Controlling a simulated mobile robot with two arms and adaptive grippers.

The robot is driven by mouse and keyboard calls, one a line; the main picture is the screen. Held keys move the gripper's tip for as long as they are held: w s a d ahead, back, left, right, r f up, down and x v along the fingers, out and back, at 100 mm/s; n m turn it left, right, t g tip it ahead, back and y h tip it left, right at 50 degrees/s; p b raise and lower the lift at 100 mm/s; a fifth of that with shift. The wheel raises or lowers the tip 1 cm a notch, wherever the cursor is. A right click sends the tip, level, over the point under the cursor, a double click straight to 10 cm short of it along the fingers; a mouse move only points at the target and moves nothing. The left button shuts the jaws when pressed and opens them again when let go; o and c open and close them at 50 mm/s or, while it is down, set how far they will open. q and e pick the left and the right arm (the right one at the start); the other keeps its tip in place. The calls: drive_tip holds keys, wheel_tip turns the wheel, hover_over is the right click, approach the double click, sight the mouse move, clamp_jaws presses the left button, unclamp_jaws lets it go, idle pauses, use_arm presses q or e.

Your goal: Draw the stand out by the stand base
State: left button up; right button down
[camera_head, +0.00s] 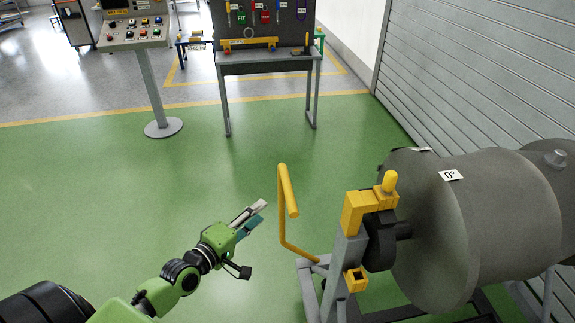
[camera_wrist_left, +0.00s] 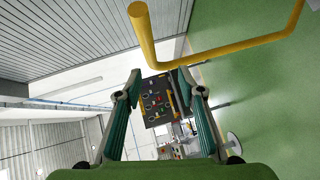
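The stand (camera_head: 345,262) is a grey frame at the lower right, with yellow fittings (camera_head: 362,210) at its top. Its base (camera_head: 308,285) is at floor level, partly cut off by the lower edge. A yellow bent handle bar (camera_head: 288,195) rises from the base; in the left wrist view the yellow bar (camera_wrist_left: 215,50) crosses the top. A large grey drum-shaped engine body (camera_head: 465,225) sits beside the stand's top. My left gripper (camera_head: 262,212) is left of the bar, apart from it. In the left wrist view its fingers (camera_wrist_left: 158,78) are spread and empty. My right gripper is not in view.
A slatted grey wall (camera_head: 470,70) is behind the engine. A tool bench (camera_head: 265,65) and a control console (camera_head: 137,35) on a round-footed post stand at the back. The green floor (camera_head: 130,190) left of the stand is clear.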

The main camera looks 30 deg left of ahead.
sight(285, 187)
use_arm(q)
drive_tip(key=x, duration=0.4)
drive_tip(key=r+p+x, duration=0.1)
drive_tip(key=x, duration=0.3)
drive_tip(key=d+r+x, duration=0.1)
drive_tip(key=x, duration=0.3)
drive_tip(key=shift+w+r, duration=0.15)
drive_tip(key=shift+w, duration=0.15)
drive_tip(key=shift+w+f, duration=0.2)
drive_tip(key=shift+w, duration=0.45)
drive_tip(key=shift+c, duration=0.4)
clamp_jaws()
